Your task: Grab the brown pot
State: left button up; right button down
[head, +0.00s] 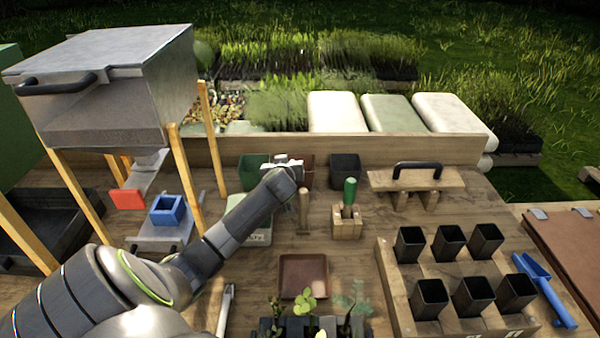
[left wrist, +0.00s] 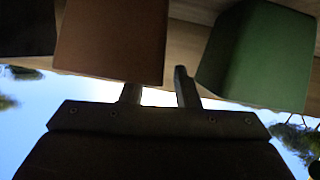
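The brown pot (head: 308,174) stands at the back of the bench, between a green pot (head: 252,172) and a black pot (head: 345,170). My left gripper (head: 288,163) is at the brown pot's left rim and hides part of it. In the left wrist view, which is upside down, the brown pot (left wrist: 112,42) and the green pot (left wrist: 258,55) flank the gripper (left wrist: 157,85). Its fingers are apart. One finger runs behind the brown pot's wall, with its tip hidden; the other is in the gap between the pots. Contact cannot be told. My right gripper is not in view.
A wooden block with a green-handled tool (head: 348,215) stands in front of the black pot. A brown square tray (head: 303,277), seedlings (head: 308,303) and a rack of several black pots (head: 392,290) are nearer. A grey hopper (head: 105,90) stands left.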

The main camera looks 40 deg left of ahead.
pick_arm(q)
jog(key=shift+x, duration=1.2)
grip_shut()
